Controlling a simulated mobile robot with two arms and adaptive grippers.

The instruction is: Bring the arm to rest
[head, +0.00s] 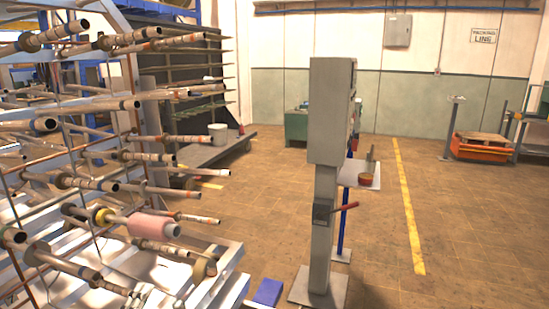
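Neither of my grippers shows in the head view, and no part of my arms can be made out for certain. A rack with several rows of rods (150,185) fills the left side. One rod carries a pink roll (153,226) near the lower middle of the rack. A grey control post (325,190) stands upright on a flat base plate right of centre, with a red-handled lever on its side.
A small shelf (358,174) behind the post holds a red-orange container. A white bucket (217,132) stands on a dark cart. An orange pallet lift (482,146) is at the far right. Open brown floor with a yellow line (408,205) lies to the right.

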